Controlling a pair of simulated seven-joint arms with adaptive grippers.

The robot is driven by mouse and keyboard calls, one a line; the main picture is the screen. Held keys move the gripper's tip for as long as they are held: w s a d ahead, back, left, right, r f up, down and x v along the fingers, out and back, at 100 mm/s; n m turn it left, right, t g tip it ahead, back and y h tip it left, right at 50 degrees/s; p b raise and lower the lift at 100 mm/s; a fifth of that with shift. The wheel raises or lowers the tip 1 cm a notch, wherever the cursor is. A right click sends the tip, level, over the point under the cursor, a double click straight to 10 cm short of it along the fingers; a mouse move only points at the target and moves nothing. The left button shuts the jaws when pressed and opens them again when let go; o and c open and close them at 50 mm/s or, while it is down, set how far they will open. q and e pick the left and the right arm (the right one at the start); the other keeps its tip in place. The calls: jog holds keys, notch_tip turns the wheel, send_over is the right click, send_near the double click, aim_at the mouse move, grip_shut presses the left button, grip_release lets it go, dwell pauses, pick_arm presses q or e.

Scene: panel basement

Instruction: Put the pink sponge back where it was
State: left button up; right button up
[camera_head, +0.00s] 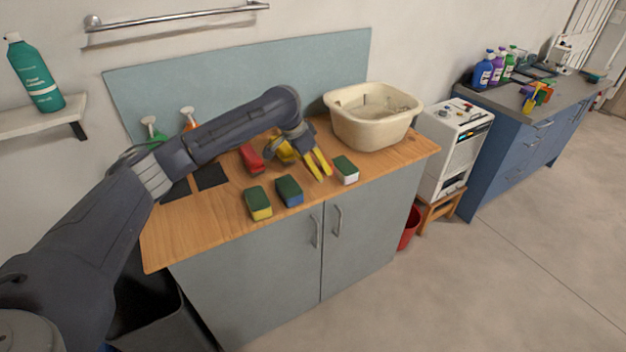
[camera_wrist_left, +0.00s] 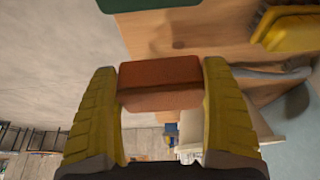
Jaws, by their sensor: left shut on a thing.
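My left gripper (camera_head: 318,167) hangs over the wooden counter, between the blue sponge and the white sponge. In the left wrist view its yellow fingers (camera_wrist_left: 160,90) are closed on a brick-red to pinkish block, which I take for the pink sponge (camera_wrist_left: 160,85). The head view does not show the block clearly behind the fingers. Along the counter's front stand a yellow sponge (camera_head: 260,211), a blue sponge (camera_head: 291,198) and a white sponge (camera_head: 348,177), each with a green top. A gap lies between the blue and white ones. My right gripper is not in view.
A cream basin (camera_head: 370,136) stands at the counter's right end. A red object (camera_head: 251,158) and a yellow brush (camera_wrist_left: 290,31) lie behind the sponges. Dark mats (camera_head: 211,176) and spray bottles (camera_head: 189,118) are at the left. Bare wood (camera_head: 200,225) lies at front left.

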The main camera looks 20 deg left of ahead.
aim_at(316, 185)
pick_arm(q)
jog(key=shift+f, duration=3)
jog(key=o, duration=1)
jog(key=shift+f, duration=0.15)
jog(key=v, duration=1.2)
